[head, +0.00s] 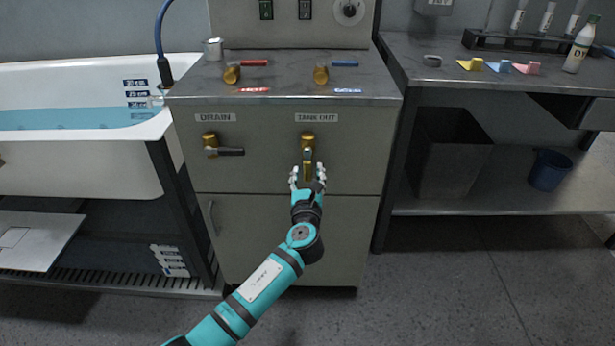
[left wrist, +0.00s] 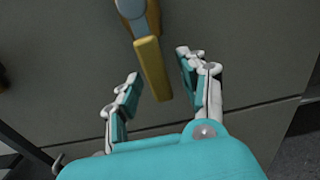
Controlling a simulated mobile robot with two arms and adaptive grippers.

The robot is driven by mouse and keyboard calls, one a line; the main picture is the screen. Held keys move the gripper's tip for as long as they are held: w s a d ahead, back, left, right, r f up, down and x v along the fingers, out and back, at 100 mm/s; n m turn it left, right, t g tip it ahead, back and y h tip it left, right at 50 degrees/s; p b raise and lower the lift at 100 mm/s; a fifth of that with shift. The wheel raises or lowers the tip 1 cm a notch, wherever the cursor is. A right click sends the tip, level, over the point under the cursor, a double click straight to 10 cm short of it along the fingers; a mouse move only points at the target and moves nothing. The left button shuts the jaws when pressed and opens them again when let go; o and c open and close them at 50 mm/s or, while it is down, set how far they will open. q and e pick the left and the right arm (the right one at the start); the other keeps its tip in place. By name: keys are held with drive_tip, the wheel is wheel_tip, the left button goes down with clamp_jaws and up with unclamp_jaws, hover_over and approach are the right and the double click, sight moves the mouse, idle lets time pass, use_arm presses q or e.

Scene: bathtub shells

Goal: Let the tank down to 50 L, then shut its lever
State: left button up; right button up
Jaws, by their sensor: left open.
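The tank exit lever (head: 308,167) is brass and hangs down from its valve under the "TANK EXIT" label (head: 317,118) on the grey cabinet front. My left gripper (head: 308,177) is open at the lever's lower end. In the left wrist view the gold lever (left wrist: 153,70) reaches down between the two spread fingers of my gripper (left wrist: 157,88), with a gap on each side. The drain lever (head: 230,152), under the "DRAIN" label, has a dark handle pointing right. The tank and its level reading do not show clearly. My right gripper is not in view.
A bathtub (head: 80,118) with blue water stands at the left. On the cabinet top are two brass knobs, a can (head: 213,49) and red and blue handles. A steel table (head: 490,82) at the right holds a bottle (head: 579,48). A blue bucket (head: 550,169) sits below it.

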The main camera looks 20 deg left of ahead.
use_arm(q)
clamp_jaws()
idle(0.4)
drive_tip(key=shift+a, duration=0.1)
